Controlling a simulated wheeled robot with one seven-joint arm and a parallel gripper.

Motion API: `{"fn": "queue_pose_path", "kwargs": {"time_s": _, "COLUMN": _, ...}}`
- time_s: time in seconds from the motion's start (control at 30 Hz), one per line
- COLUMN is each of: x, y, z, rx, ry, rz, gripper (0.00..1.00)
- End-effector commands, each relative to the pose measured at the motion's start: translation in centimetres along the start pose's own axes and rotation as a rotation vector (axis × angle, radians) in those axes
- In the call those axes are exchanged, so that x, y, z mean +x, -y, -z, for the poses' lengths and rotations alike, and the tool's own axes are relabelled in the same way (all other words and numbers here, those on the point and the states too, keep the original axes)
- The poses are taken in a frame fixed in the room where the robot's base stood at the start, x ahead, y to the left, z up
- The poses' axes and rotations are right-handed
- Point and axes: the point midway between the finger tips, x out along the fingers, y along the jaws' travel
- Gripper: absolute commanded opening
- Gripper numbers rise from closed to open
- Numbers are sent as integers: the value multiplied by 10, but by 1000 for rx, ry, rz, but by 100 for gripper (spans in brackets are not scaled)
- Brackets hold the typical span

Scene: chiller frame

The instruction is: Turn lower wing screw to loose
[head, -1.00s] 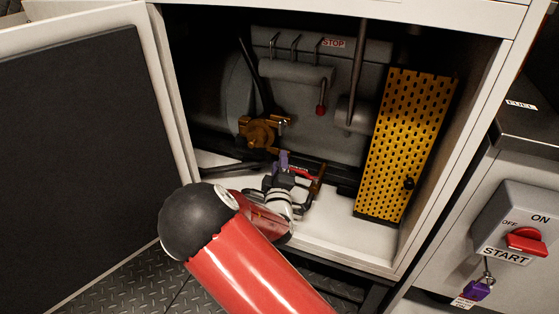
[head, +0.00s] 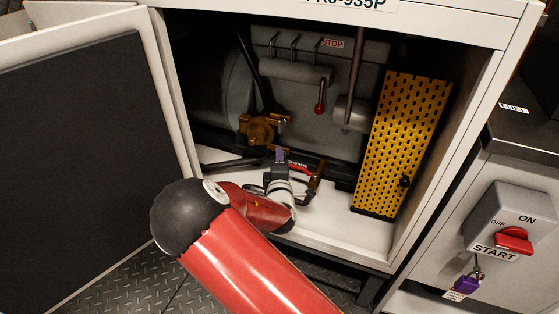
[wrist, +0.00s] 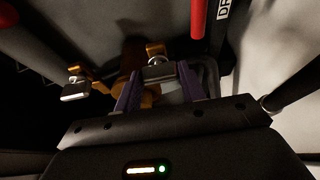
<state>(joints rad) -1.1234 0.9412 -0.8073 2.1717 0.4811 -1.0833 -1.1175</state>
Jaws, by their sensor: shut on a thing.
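A brass-coloured fitting (head: 259,130) sits inside the open cabinet, left of centre. In the wrist view it has two metal-faced tabs: one at the left (wrist: 75,90) stands free, and the other, which I take for the lower wing screw (wrist: 158,70), is between my purple fingertips. My gripper (wrist: 158,88) is shut on this tab; it also shows in the head view (head: 280,155), just below the fitting. The fingers hide part of the tab and the fitting behind it. In the head view the wing screw is too small to make out.
A yellow perforated panel (head: 402,140) with a black knob stands at the right inside the cabinet. A red-tipped lever (head: 319,107) hangs above right of the fitting. The open door (head: 80,150) is at the left. The white cabinet floor (head: 340,226) is clear in front.

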Motion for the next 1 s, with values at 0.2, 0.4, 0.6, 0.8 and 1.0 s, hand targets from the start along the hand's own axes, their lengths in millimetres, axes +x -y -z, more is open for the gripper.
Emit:
{"fn": "queue_pose_path", "kwargs": {"time_s": 0.2, "x": 0, "y": 1, "z": 1, "rx": 0, "ry": -3, "rz": 2, "gripper": 17}}
{"fn": "queue_pose_path", "kwargs": {"time_s": 0.4, "x": 0, "y": 1, "z": 1, "rx": 1, "ry": -2, "rz": 1, "gripper": 62}}
{"fn": "queue_pose_path", "kwargs": {"time_s": 0.6, "x": 0, "y": 0, "z": 0, "rx": 1, "ry": -1, "rz": 0, "gripper": 62}}
{"fn": "queue_pose_path", "kwargs": {"time_s": 0.8, "x": -11, "y": 1, "z": 1, "rx": 2, "ry": -2, "rz": 1, "gripper": 62}}
{"fn": "queue_pose_path", "kwargs": {"time_s": 1.0, "x": -45, "y": 1, "z": 2, "rx": 2, "ry": -3, "rz": 2, "gripper": 62}}
